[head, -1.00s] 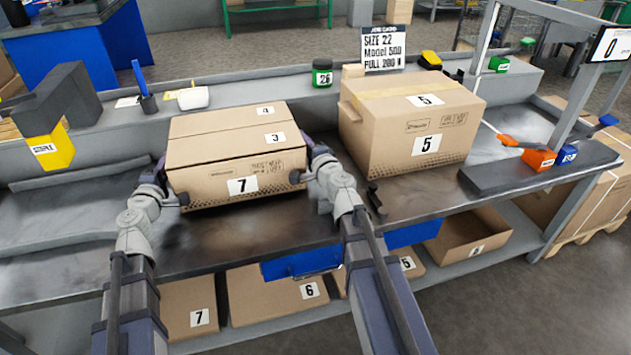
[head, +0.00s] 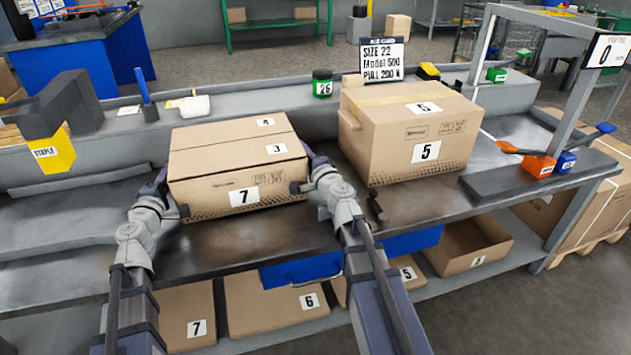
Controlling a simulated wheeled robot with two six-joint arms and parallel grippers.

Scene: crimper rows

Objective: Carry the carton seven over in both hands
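The brown carton labelled 7 (head: 215,190) is at the centre-left of the workbench, closed and upright, with labels 4 and 3 on its top. My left gripper (head: 180,211) is at its lower left front corner. My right gripper (head: 297,188) is at its right front corner. Both seem to touch the carton, one on each side. The finger gaps are too small or hidden to read. I cannot tell whether the carton's underside rests on the bench or is slightly above it.
A larger carton labelled 5 (head: 385,150) stands to the right, with a narrow gap between. An orange tool block (head: 538,165) is far right. The bench (head: 225,245) is bare in front.

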